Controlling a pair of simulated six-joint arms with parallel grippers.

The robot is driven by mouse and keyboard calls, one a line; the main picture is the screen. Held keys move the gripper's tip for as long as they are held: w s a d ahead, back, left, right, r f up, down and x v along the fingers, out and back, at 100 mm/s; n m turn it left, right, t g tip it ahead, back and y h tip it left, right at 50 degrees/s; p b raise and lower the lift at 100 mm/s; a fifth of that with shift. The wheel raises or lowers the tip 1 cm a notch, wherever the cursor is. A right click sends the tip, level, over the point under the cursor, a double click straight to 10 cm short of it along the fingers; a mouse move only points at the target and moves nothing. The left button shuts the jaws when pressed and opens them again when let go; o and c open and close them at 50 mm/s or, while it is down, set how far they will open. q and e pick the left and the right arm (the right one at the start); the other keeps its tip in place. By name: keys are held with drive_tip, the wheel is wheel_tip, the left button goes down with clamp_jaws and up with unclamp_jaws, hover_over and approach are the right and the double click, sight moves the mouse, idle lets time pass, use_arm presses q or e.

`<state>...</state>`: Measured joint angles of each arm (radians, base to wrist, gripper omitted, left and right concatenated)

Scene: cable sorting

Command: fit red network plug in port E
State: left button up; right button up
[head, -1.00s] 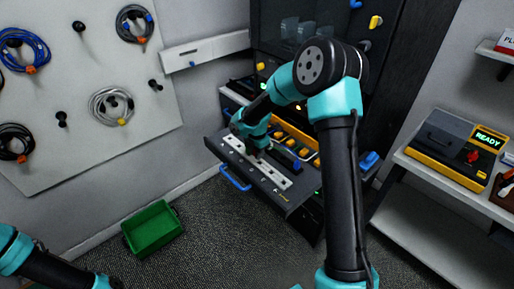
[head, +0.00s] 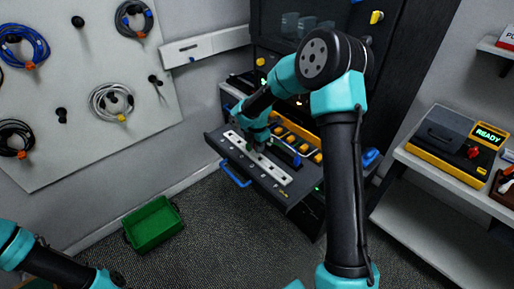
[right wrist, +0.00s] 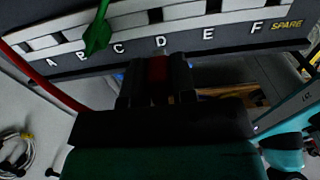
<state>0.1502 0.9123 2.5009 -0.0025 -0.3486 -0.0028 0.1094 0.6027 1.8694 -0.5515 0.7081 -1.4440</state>
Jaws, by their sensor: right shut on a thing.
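The red network plug (right wrist: 159,68) is between the fingers of my right gripper (right wrist: 158,82), which is shut on it. Its red cable (right wrist: 52,88) runs off to the left in the right wrist view. The pale port strip (right wrist: 185,17) has dark openings and letters A to F plus SPARE. The plug is nearest the D label, left of the E label (right wrist: 208,33), and appears apart from the strip. In the head view my right gripper (head: 256,146) is over the strip (head: 283,178). My left gripper is out of frame.
The strip is on a pulled-out drawer (head: 291,200) with a blue handle (head: 235,176); yellow and blue parts lie behind it. A green bin (head: 153,224) stands on the floor. A tester reading READY (head: 455,143) sits on the right shelf. Coiled cables hang on the left wall.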

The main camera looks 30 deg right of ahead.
drive_tip(key=shift+r, duration=1.1)
